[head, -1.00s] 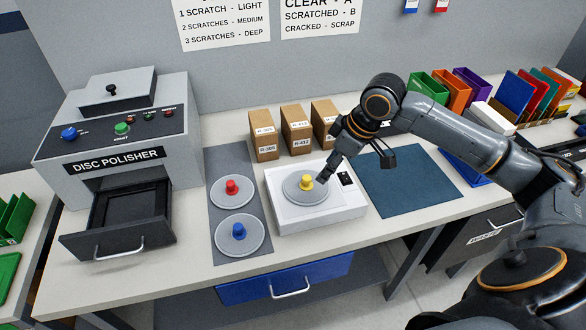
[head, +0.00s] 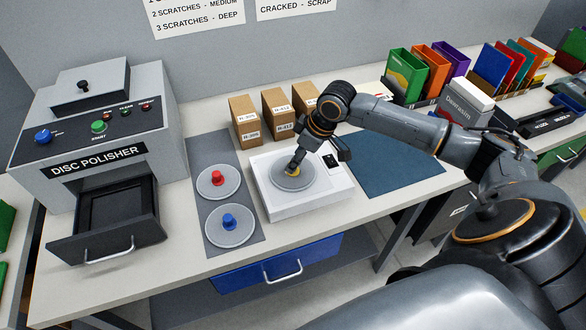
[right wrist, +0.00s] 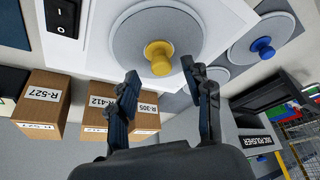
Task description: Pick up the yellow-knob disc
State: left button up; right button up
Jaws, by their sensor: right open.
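The yellow-knob disc (head: 281,179) lies flat on a white device (head: 310,202) with a small black panel. Its yellow knob is partly covered by my right gripper in the head view. In the right wrist view the grey disc (right wrist: 130,42) and its yellow knob (right wrist: 159,57) show clearly. My right gripper (right wrist: 160,75) is open, its two fingertips on either side of the knob and just short of it in the picture. In the head view the gripper (head: 295,165) is right at the knob; contact cannot be told. My left gripper is not in view.
A red-knob disc (head: 218,184) and a blue-knob disc (head: 230,226) lie on a grey mat left of the device. Cardboard boxes (head: 277,112) stand behind it. The disc polisher (head: 110,120) has its drawer open at left. A blue mat (head: 390,165) lies clear at right.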

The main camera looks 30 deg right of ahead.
jog(key=x, duration=0.3)
jog(key=shift+a, duration=0.1)
jog(key=shift+s, duration=0.1)
jog(key=c, duration=0.8)
grip_shut()
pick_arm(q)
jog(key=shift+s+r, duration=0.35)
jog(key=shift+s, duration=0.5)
